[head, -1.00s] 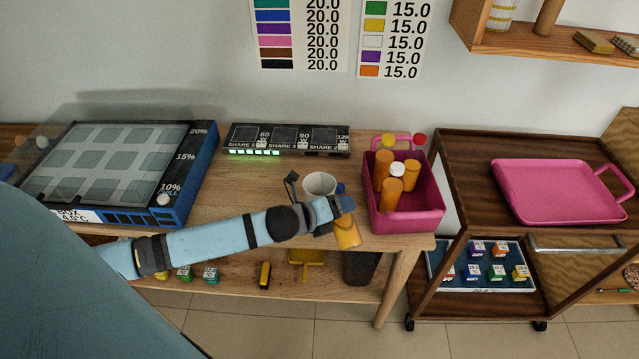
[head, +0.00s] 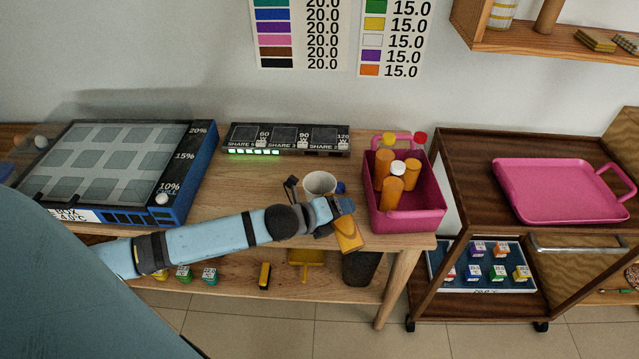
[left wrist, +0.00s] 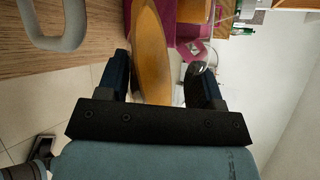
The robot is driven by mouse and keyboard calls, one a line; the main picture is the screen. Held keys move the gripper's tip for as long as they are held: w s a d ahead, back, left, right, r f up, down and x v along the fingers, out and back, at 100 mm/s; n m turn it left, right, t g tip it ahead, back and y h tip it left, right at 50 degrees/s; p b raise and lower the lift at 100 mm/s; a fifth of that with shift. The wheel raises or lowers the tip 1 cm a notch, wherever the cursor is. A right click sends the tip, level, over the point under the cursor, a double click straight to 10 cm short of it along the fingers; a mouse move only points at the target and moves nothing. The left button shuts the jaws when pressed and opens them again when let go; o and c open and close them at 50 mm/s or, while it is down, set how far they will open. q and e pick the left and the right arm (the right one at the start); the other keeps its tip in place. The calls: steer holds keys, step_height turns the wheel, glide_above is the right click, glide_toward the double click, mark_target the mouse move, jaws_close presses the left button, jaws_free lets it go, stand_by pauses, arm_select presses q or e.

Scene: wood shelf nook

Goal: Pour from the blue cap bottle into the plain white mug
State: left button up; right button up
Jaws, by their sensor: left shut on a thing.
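The plain white mug (head: 319,183) stands upright on the wooden table, just behind my left gripper. A grey-white curved part of what looks like the mug (left wrist: 52,40) shows at the top left of the left wrist view. My left gripper (head: 335,212) is shut on the orange blue cap bottle (head: 348,236). The bottle is tilted, its lower end toward the front and its blue cap (head: 341,187) close to the mug's right side. The bottle (left wrist: 151,55) sits between the fingers in the left wrist view. Any liquid is hidden. My right gripper is out of view.
A pink crate (head: 408,220) with several orange bottles stands right of the mug. A black charging box (head: 287,139) is behind, and a blue-sided box (head: 205,165) is at left. A dark cart with a pink tray (head: 545,205) stands at right.

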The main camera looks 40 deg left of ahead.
mark_target(336, 197)
arm_select(q)
steer(key=shift+f, duration=0.2)
steer(key=shift+w+r+n, duration=0.1)
steer(key=shift+r+n, duration=0.1)
steer(key=shift+n, duration=0.1)
steer(key=shift+a+g, duration=0.1)
steer(key=shift+g, duration=0.2)
steer(key=shift+w+a+r+n+h, duration=0.25)
steer(key=shift+r+n+h, duration=0.15)
steer(key=shift+r, duration=0.15)
steer(key=shift+s+r, duration=0.1)
steer(key=shift+r, duration=0.1)
steer(key=shift+r+n+g+h+p, duration=0.4)
steer(key=shift+r+n+p, duration=0.1)
steer(key=shift+p, duration=0.45)
steer(key=shift+a+r+n+g+h+p, duration=0.15)
steer(key=shift+r+n+g+h+p, duration=0.15)
steer(key=shift+r+n+h+p, duration=0.3)
stand_by(2.0)
steer(key=shift+w+a+r+n, duration=0.1)
steer(key=shift+w+r+n, duration=0.1)
steer(key=shift+r, duration=0.15)
steer(key=shift+w+a+r+n, duration=0.1)
steer(key=shift+r+n, duration=0.1)
steer(key=shift+r, duration=0.1)
stand_by(1.3)
